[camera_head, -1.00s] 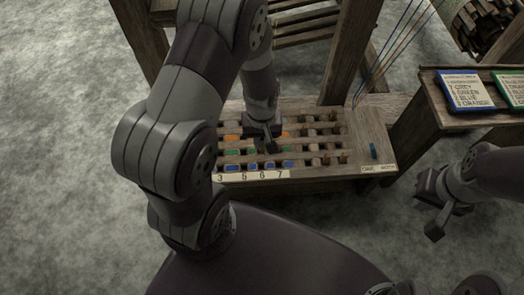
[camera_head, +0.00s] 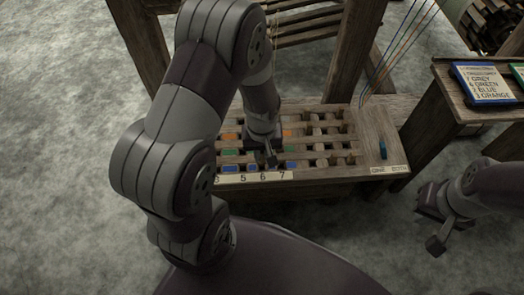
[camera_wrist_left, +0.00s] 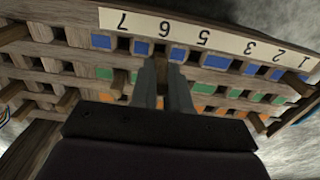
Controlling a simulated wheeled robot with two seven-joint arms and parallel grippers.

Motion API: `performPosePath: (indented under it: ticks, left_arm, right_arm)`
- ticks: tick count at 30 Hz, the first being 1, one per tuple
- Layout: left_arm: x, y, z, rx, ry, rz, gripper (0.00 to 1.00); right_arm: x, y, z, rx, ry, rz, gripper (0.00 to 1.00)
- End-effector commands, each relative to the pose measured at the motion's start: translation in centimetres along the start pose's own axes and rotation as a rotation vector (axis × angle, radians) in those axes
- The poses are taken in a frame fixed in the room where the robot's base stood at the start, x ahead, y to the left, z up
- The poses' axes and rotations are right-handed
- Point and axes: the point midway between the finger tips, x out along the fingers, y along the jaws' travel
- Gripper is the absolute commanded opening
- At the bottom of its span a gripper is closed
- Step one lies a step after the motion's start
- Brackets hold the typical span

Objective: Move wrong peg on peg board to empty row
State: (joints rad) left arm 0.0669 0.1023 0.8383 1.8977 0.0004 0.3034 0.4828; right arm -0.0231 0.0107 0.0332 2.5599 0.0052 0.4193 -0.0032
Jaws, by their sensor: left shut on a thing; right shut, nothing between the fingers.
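The wooden peg board (camera_head: 372,150) has a slatted grid with orange, green and blue squares and a numbered strip (camera_head: 262,177) along its near edge. The strip also shows in the left wrist view (camera_wrist_left: 226,46). My left gripper (camera_wrist_left: 163,72) is shut over the board, its tips at the blue row near number 6. It also shows in the head view (camera_head: 268,162). It holds a peg, mostly hidden between the fingers. Other wooden pegs stand in the board, such as one by the green row (camera_wrist_left: 119,82). My right gripper (camera_head: 437,244) is shut and empty, off the board's right side.
A wooden stand at right holds a blue-framed color list (camera_head: 486,83). Loom posts (camera_head: 352,50) and colored threads rise behind the board. Grey floor is clear in front.

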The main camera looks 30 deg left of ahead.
Motion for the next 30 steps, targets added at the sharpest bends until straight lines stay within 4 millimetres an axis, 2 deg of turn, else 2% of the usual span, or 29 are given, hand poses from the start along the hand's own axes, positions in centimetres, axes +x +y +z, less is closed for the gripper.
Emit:
performPosePath:
  ticks: [19, 28, 29, 30]
  left_arm:
    - [4.0, 0.0, 0.0, 0.000, -0.001, 0.000, 0.00]
    - [4.3, 0.0, 0.0, 0.000, 0.000, 0.000, 0.00]
    - [4.3, 0.0, 0.0, 0.000, 0.000, 0.000, 0.19]
    - [4.3, 0.0, 0.0, 0.000, 0.000, 0.000, 0.32]
  right_arm:
    - [2.1, 0.0, 0.3, 0.000, 0.000, 0.000, 0.00]
    - [2.2, 0.0, 0.3, 0.000, 0.000, 0.000, 0.00]
    - [2.2, 0.0, 0.3, 0.000, 0.000, 0.000, 0.00]
    - [2.2, 0.0, 0.3, 0.000, 0.000, 0.000, 0.00]
